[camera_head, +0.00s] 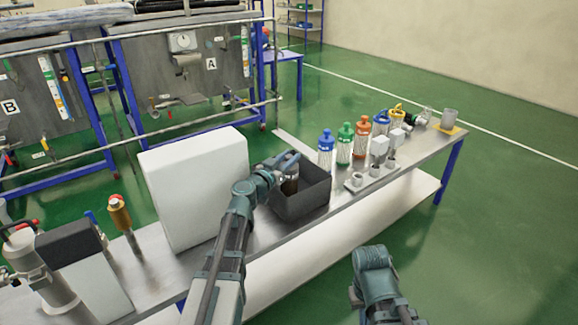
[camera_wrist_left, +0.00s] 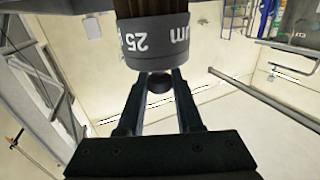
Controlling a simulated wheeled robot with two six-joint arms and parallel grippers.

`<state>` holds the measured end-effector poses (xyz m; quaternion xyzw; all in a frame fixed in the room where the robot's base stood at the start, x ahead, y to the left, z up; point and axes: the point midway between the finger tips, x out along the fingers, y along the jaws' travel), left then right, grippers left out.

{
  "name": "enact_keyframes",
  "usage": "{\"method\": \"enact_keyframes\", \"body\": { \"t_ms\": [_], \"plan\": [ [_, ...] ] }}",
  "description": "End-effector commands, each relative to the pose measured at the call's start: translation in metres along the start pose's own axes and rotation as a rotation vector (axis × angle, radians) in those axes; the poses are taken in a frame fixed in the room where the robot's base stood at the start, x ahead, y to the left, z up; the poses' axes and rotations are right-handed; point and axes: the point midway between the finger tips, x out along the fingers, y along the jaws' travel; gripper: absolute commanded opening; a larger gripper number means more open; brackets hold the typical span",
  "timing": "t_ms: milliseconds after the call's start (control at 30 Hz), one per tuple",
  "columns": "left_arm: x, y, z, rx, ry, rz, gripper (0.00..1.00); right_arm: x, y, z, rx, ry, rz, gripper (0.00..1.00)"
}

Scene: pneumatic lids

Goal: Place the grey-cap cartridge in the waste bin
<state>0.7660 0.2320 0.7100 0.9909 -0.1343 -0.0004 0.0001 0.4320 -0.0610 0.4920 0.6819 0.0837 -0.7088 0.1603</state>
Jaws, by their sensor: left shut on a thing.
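My left gripper (camera_head: 290,160) is shut on the grey-cap cartridge, over the dark grey open bin (camera_head: 302,208). The cartridge's brownish body (camera_head: 290,185) hangs below the fingers, and its lower end appears at or inside the bin opening; the exact depth is unclear. In the left wrist view, the dark grey cap (camera_wrist_left: 157,45) with white "25 µm" lettering shows, its small knob between the two fingers (camera_wrist_left: 158,85). Part of my right arm shows at the bottom of the head view; its gripper is not visible.
A large white box (camera_head: 195,190) stands left of the bin. Blue (camera_head: 326,155), green (camera_head: 345,148) and orange (camera_head: 362,138) capped cartridges stand to the right, behind a small grey fixture (camera_head: 372,178). A grey cup (camera_head: 448,118) stands at the bench's far end.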

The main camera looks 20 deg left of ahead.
Motion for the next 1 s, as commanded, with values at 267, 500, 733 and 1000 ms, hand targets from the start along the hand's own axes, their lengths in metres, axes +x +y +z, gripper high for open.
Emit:
{"method": "enact_keyframes", "body": {
  "t_ms": [267,500,733,1000],
  "plan": [
    [0.0,0.0,0.0024,-0.001,0.0,0.0,0.0,0.0025,-0.0004,-0.0002,-0.001,0.0,-0.001,0.0],
    [0.0,0.0,0.0054,0.0,0.0,0.0,0.51,0.0054,-0.0007,-0.0004,-0.001,0.0,-0.001,0.0],
    [0.0,0.0,0.0054,0.0,0.0,0.0,0.64,0.0054,-0.0007,-0.0004,-0.001,0.0,-0.001,0.0],
    [-0.0083,0.0006,0.0023,0.0,0.0,-0.001,0.64,0.0023,-0.0004,-0.0002,-0.001,0.0,-0.001,0.0]
  ]
}}
